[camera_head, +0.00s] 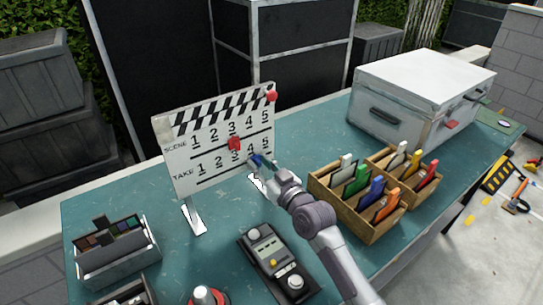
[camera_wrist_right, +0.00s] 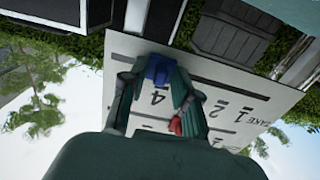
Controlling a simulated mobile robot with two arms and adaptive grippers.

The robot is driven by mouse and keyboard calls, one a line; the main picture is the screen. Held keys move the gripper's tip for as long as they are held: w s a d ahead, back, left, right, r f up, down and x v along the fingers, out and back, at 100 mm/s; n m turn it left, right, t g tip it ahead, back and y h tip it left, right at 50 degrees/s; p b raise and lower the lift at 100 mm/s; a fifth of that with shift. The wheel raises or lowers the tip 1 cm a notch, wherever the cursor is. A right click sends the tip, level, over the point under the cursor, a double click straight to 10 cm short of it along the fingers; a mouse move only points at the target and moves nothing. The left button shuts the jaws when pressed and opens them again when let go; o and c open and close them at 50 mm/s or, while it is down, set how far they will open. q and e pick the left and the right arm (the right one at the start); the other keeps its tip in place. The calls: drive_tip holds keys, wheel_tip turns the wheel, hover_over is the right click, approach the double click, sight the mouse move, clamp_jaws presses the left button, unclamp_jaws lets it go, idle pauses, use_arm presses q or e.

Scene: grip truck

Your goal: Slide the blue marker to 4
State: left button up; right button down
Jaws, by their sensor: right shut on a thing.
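The white clapperboard (camera_head: 190,142) stands on the table, with a SCENE row and a TAKE row of numbers. The blue marker (camera_head: 257,159) is at the slot below the TAKE row, beside the 4. In the right wrist view, where the board is upside down, the blue marker (camera_wrist_right: 160,68) lines up closely with the 4. My right gripper (camera_head: 266,166) is shut on the blue marker; its fingers (camera_wrist_right: 158,85) flank it in the wrist view. The red marker (camera_head: 234,143) is on the slot between the rows, near SCENE 3. My left gripper is out of view.
A large white case (camera_head: 410,85) is at the back right. A grey box (camera_head: 117,257) and a dark device (camera_head: 275,262) are at the front. Bare table (camera_head: 300,130) lies right of the board.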

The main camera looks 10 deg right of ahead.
drive_tip(key=shift+s+a, duration=0.25)
drive_tip(key=shift+a, duration=0.25)
drive_tip(key=c, duration=1.2)
unclamp_jaws()
drive_tip(key=shift+d, duration=0.1)
drive_tip(key=v, duration=1.2)
drive_tip(key=shift+f, duration=0.15)
